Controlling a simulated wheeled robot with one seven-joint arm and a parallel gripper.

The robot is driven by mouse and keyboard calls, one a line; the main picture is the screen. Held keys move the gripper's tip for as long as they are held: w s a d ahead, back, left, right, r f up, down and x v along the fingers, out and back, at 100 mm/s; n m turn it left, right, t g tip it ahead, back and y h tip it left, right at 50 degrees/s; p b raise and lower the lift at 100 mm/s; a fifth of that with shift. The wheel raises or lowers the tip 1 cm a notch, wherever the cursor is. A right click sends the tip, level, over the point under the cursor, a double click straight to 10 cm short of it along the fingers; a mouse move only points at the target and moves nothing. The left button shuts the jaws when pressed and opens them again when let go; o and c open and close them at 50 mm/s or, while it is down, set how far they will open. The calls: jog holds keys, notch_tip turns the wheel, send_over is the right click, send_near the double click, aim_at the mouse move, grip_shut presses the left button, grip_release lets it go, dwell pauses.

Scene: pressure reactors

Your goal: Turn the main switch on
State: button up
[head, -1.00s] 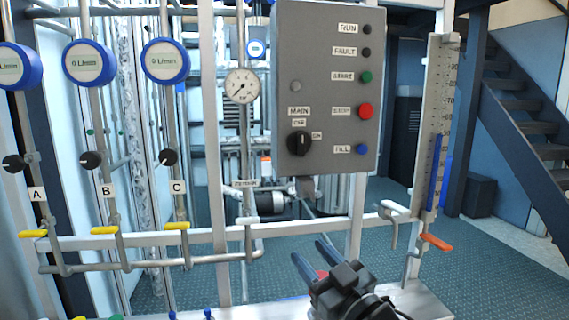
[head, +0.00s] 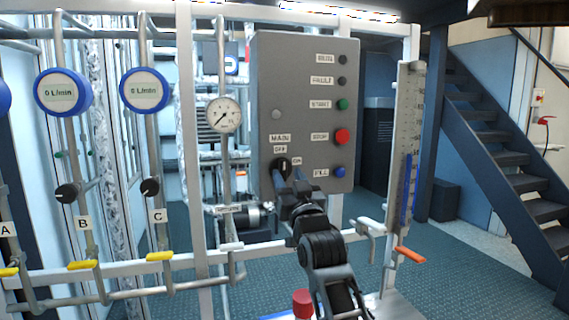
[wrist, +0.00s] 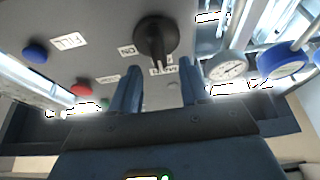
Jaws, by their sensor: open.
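The main switch is a black rotary knob (head: 283,165) low on the left of the grey control panel (head: 262,90), under the labels MAIN and OFF, with ON to its right. Its pointer mark looks to be upright, toward OFF. In the wrist view the knob (wrist: 155,38) shows whole, ahead of my gripper. My gripper (head: 290,182) is just below and in front of the knob, partly covering its lower side. In the wrist view its two blue fingers (wrist: 160,90) are apart with nothing between them. Contact with the knob cannot be made out.
The green START (head: 342,104), red STOP (head: 342,137) and blue FILL (head: 339,172) buttons sit right of the knob. A pressure gauge (head: 224,114) and valve pipes stand left of the panel. An orange-handled valve (head: 410,255) is at lower right.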

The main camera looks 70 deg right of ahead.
aim_at(284, 168)
jog(key=shift+p+x, duration=0.45)
jog(key=shift+x, duration=1.1)
grip_shut()
